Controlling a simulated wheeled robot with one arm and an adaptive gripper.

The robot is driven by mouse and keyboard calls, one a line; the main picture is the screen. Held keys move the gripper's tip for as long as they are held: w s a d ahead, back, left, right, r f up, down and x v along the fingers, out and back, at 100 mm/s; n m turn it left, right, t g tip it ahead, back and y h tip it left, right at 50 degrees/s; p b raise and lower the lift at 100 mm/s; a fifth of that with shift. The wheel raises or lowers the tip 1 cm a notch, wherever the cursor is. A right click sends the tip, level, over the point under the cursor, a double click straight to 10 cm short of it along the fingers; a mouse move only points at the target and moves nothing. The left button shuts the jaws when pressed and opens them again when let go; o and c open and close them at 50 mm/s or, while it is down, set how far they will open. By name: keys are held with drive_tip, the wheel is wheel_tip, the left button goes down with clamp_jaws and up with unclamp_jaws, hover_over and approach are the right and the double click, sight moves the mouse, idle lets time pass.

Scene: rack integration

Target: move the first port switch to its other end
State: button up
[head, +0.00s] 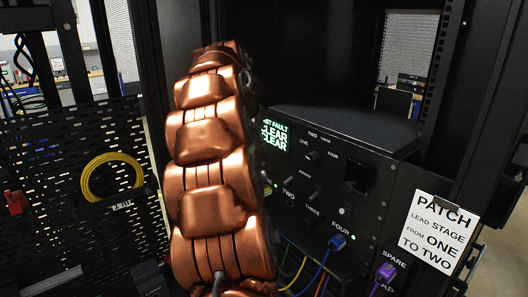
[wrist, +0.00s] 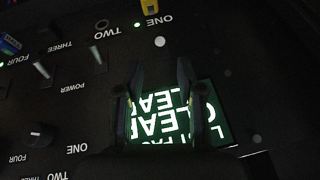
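My gripper (wrist: 158,75) shows in the wrist view with its two fingers apart, over the panel between the ONE label and the lit display. A yellow plug (wrist: 149,7) sits at port ONE. Lever switches show to its left: one near TWO (wrist: 97,55) and one near THREE (wrist: 42,70). In the head view my copper arm hides the gripper and the left part of the switch panel (head: 345,232).
The lit display (head: 274,135) reads CLEAR on two lines. A blue plug (head: 337,242) is at port FOUR, and a purple plug (head: 386,272) is by SPARE. A paper note (head: 440,229) is on the right. A yellow cable coil (head: 112,178) hangs on the perforated panel at left.

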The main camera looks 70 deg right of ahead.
sight(267, 164)
drive_tip(key=shift+p+x, duration=1.4)
drive_tip(key=shift+x, duration=2.4)
clamp_jaws()
